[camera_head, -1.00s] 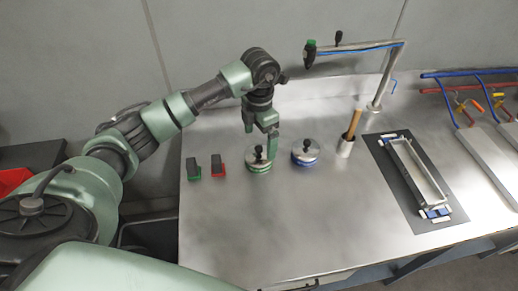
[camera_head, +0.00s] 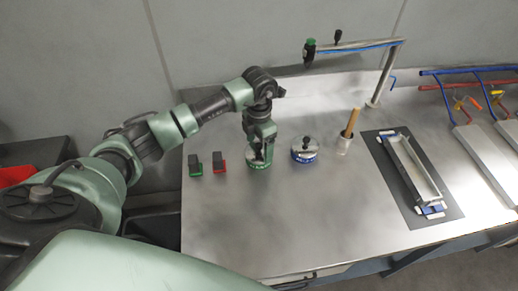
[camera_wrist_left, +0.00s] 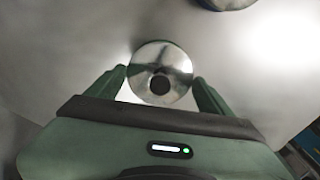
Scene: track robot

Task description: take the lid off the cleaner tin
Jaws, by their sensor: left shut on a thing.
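The green-banded tin (camera_head: 258,166) stands on the steel bench, with a shiny round lid and a dark knob. The blue-banded tin (camera_head: 304,153) with a similar knobbed lid stands to its right. I cannot tell from the labels which is the cleaner tin. My left gripper (camera_head: 260,150) is over the green-banded tin, pointing down. In the left wrist view its fingers are on opposite sides of the round lid (camera_wrist_left: 165,62), shut on it. The lid appears still on the tin, which is partly hidden by the fingers. My right gripper is not in view.
Green (camera_head: 195,166) and red (camera_head: 220,163) blocks with dark tops stand left of the tins. The front bench is clear.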

